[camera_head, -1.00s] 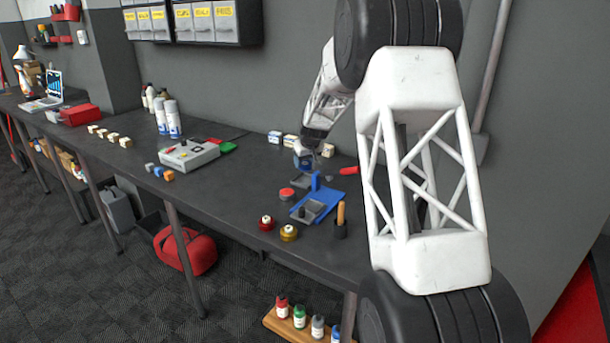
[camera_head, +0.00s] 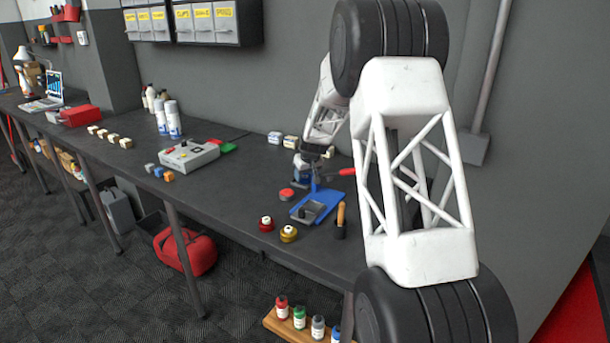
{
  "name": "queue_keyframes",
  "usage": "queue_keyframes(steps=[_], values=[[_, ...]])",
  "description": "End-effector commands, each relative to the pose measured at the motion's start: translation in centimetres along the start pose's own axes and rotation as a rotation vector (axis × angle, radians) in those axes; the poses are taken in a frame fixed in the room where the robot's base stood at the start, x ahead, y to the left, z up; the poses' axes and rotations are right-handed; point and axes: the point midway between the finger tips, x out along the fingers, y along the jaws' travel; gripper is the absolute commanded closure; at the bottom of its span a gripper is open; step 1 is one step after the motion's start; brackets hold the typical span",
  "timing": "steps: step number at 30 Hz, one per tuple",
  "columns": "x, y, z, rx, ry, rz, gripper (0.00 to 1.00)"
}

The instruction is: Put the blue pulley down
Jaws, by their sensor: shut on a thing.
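My gripper (camera_head: 304,167) is small and far off, above the bench at the back of the blue roller stand (camera_head: 328,204). It is shut on a small blue object, which looks like the blue pulley (camera_head: 300,162); the fingers and arm partly hide it. The blue stand lies on the bench with a grey block on its front part and an upright post at its back. The gripper is just behind and above this post; whether the pulley touches anything is too small to tell.
A red pulley (camera_head: 266,223) and a gold pulley (camera_head: 289,233) stand near the bench's front edge. A red-topped disc (camera_head: 286,195) is left of the stand. A dark cup (camera_head: 340,230) with a wooden handle is right. Bare bench (camera_head: 235,190) lies left.

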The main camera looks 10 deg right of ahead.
Motion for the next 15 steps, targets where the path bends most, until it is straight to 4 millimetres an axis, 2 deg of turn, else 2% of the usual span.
queue_keyframes(steps=[11, 12, 14, 15], values=[[0.15, 0.01, 0.04, 0.000, 0.001, 0.000, 0.79], [0.17, 0.01, 0.05, 0.000, 0.001, 0.000, 0.45], [0.16, 0.01, 0.05, 0.000, 0.001, 0.000, 0.38], [0.16, 0.00, 0.05, 0.000, 0.001, 0.000, 0.38]])
